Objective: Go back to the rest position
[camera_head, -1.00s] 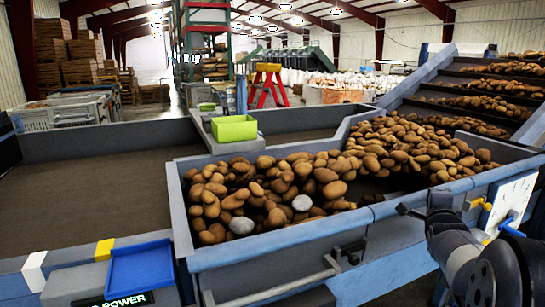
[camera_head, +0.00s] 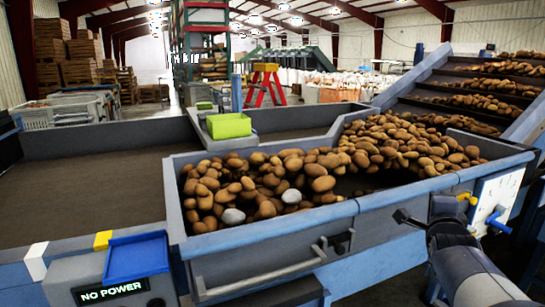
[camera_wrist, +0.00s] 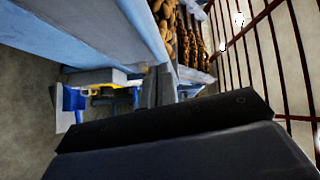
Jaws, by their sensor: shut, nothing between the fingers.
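My gripper (camera_head: 402,215) is at the lower right of the head view, beside the outer wall of the grey-blue hopper (camera_head: 262,238) and left of its white side panel. It is apart from the potatoes. The wrist view shows its dark fingers (camera_wrist: 158,86) together, with nothing between them. Brown potatoes (camera_head: 318,170) fill much of the hopper. Two pale grey lumps lie among them: one near the front (camera_head: 233,216), one farther right (camera_head: 291,196).
A blue tray (camera_head: 137,255) rests by the "NO POWER" box (camera_head: 110,291) at front left. A stepped conveyor (camera_head: 450,75) rises at right. The hopper's front rail (camera_head: 270,275) juts out.

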